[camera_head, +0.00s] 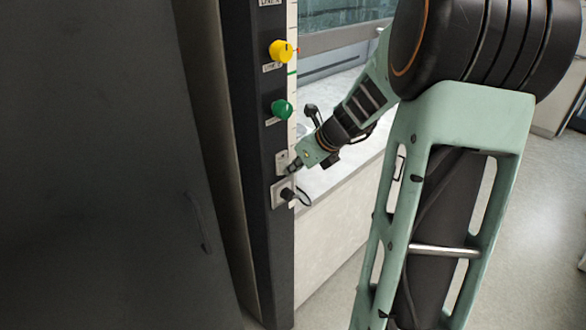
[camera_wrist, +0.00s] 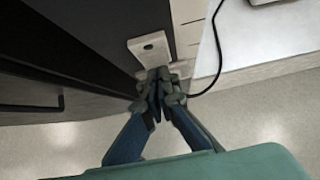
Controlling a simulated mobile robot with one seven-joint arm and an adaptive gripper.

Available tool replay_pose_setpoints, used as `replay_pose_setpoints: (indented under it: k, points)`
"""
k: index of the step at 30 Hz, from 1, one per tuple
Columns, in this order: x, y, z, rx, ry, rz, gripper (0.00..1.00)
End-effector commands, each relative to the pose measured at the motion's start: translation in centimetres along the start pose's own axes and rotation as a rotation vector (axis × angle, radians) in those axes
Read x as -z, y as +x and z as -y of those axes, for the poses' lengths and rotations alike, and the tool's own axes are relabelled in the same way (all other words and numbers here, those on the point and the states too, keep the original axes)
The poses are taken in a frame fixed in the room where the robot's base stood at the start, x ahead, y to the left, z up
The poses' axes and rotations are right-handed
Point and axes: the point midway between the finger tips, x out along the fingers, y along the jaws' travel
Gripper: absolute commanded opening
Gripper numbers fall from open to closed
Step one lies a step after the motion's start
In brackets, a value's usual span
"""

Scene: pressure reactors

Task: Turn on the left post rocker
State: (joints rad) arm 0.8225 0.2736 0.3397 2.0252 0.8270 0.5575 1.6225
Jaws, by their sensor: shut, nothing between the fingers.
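The left post (camera_head: 254,120) is a dark upright column in the head view. Low on its face is a small pale plate (camera_head: 281,160), which looks like the rocker's plate; it also shows in the wrist view (camera_wrist: 149,48), with a small dark spot on it. My gripper (camera_head: 292,169) is shut and empty, its tips at the lower right of this plate. In the wrist view my gripper (camera_wrist: 158,78) overlaps the plate's lower edge; I cannot tell whether it touches. The rocker's position is too small to tell.
Just below the plate is a socket (camera_head: 278,195) with a black plug (camera_head: 287,194) and a looping cable (camera_wrist: 218,50) close to my fingers. A green knob (camera_head: 282,110) and a yellow knob (camera_head: 280,51) sit higher on the post. A dark panel (camera_head: 100,170) stands at left.

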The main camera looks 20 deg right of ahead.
Motion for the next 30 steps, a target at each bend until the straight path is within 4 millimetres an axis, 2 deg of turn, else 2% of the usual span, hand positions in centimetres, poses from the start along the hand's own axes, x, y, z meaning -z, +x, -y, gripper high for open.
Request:
replay_pose_setpoints:
  k: [8,21,30]
  points:
    - [-0.2,0.3,0.0,0.000,0.000,0.000,0.00]
    - [-1.3,-1.1,0.0,0.000,-0.001,0.001,0.00]
    - [-1.2,-1.0,0.0,0.000,-0.001,0.001,0.00]
